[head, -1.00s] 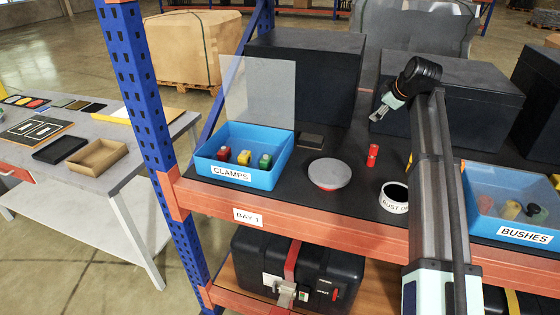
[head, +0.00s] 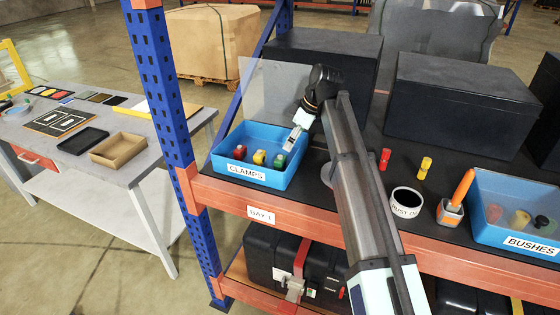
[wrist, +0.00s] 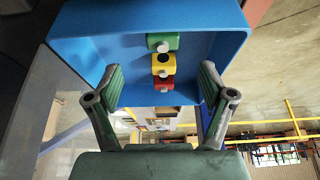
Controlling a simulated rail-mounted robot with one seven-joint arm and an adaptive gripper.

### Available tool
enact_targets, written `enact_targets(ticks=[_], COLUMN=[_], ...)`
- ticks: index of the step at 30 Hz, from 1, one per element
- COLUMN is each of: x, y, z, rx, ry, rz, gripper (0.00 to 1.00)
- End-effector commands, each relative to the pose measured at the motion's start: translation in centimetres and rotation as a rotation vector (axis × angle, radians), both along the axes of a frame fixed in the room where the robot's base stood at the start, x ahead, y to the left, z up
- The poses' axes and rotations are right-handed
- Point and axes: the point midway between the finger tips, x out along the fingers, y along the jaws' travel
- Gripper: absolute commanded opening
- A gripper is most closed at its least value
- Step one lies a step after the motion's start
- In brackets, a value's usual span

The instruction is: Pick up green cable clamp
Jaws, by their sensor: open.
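The green cable clamp (head: 279,160) stands in the blue bin labelled CLAMPS (head: 247,175), at the right end of a row with a yellow clamp (head: 259,157) and a red clamp (head: 239,152). In the wrist view the green clamp (wrist: 163,42) is farthest from my gripper, with the yellow clamp (wrist: 163,66) and red clamp (wrist: 162,84) nearer. My gripper (head: 290,146) is above the right part of the bin, close to the green clamp. Its jaws (wrist: 160,88) are open and empty, with the row between them in the picture.
A clear raised lid (head: 270,88) stands behind the bin. A black box (head: 320,65) is behind it. A grey dish is partly hidden behind my arm. A white round container (head: 406,203), an orange marker (head: 462,187) and the BUSHES bin (head: 490,235) are to the right.

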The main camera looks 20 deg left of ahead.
Motion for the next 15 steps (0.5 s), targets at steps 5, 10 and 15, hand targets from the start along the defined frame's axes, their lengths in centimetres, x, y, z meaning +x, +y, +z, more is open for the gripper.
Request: enact_targets(ticks=[5,10,15], x=[0.0,0.1,0.0], y=[1.2,1.7,2.0], z=[-2.7,-4.1,-4.5], rx=[0.0,0.0,0.001], ry=[0.001,0.0,-0.001], rz=[0.001,0.0,0.001], gripper=[0.81,0.81,0.81])
